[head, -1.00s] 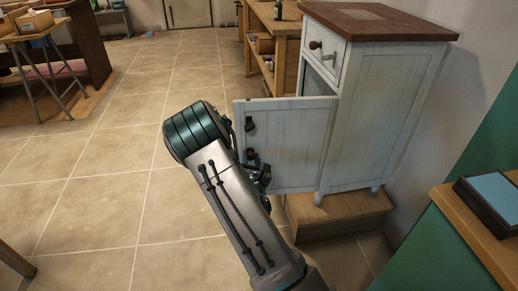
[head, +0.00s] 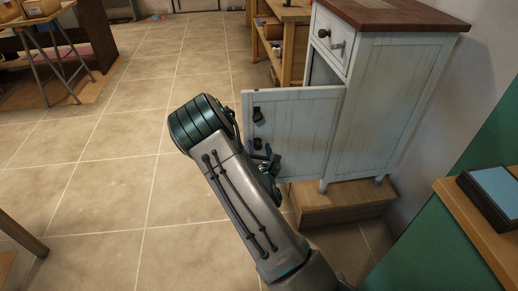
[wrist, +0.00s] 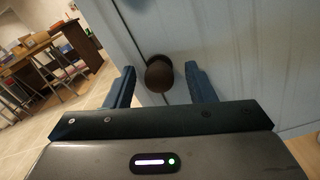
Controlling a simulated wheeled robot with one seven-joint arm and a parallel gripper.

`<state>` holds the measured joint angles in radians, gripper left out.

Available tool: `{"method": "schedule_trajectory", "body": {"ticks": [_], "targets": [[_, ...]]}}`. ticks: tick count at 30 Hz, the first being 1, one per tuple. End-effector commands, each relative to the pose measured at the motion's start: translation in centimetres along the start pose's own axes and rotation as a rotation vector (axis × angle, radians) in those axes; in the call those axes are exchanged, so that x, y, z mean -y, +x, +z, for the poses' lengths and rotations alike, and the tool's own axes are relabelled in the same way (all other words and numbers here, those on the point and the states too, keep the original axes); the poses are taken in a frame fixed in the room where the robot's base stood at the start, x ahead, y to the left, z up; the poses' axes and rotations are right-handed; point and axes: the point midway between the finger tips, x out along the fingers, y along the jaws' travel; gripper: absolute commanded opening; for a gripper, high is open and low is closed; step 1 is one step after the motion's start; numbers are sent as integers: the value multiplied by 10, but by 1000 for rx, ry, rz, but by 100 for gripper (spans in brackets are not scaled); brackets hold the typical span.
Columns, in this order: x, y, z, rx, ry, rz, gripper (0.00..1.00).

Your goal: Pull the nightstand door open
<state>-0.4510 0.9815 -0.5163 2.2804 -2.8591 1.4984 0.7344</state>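The nightstand (head: 376,110) is white with a brown top. Its door (head: 300,135) stands swung open toward the left, and a dark gap shows behind it. The door carries a dark round knob (head: 258,143) and a dark fitting (head: 257,114) above it. My gripper (head: 268,162) is close to the door face, just below and right of the knob, partly hidden by my wrist. In the wrist view my gripper (wrist: 160,86) has its two blue fingers wide apart. A dark knob (wrist: 159,75) shows between them, with clear space on both sides.
A drawer (head: 331,37) with a knob sits above the door opening and is shut. The nightstand stands on a low wooden platform (head: 342,205). A wooden shelf (head: 292,50) is behind it. A green-sided counter (head: 470,225) is at right.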

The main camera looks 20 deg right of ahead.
Motion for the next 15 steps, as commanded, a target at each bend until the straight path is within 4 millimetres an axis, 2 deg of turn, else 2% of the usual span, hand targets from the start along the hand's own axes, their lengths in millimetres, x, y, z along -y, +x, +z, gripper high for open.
{"method": "schedule_trajectory", "body": {"ticks": [5,8,11,15], "targets": [[-1,-3,0,-2,1,0,49],[0,-12,0,-2,1,0,49],[0,-30,1,-4,-1,-3,49],[1,-64,1,-6,-2,-5,49]]}}
